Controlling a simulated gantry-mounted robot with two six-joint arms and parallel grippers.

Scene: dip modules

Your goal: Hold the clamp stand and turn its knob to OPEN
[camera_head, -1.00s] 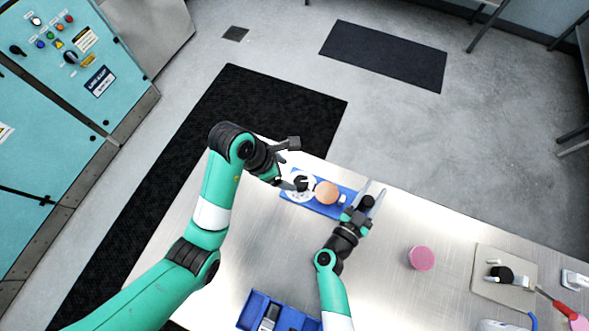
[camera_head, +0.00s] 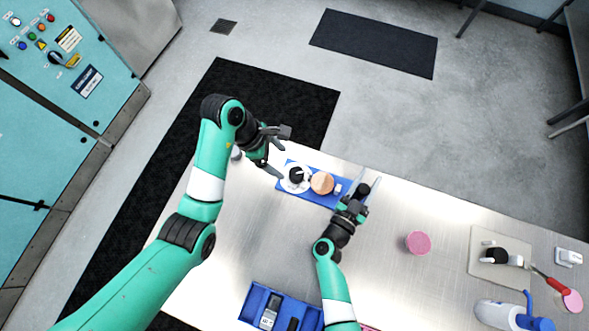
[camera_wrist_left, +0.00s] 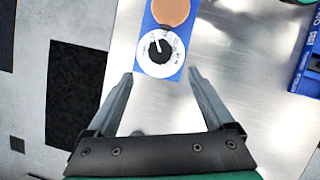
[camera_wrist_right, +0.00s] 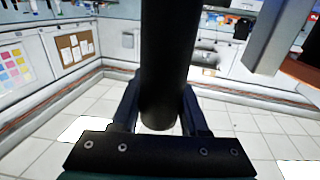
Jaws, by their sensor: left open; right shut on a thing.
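The clamp stand has a blue base (camera_head: 323,201) on the metal table. A white dial with a black knob (camera_head: 296,175) sits at its left end, beside a tan disc (camera_head: 321,183). In the left wrist view the knob (camera_wrist_left: 160,50) shows a white pointer line, but the dial's lettering is too small to read. My left gripper (camera_head: 280,156) is open and empty, left of the knob and apart from it. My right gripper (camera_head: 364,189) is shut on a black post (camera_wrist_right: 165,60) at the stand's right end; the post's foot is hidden.
A blue tray (camera_head: 250,305) with dark items lies at the table's front. A pink disc (camera_head: 418,243) and a grey plate with a black knob (camera_head: 495,255) stand to the right. A red-handled tool (camera_head: 550,281) lies beyond. The table's middle is clear.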

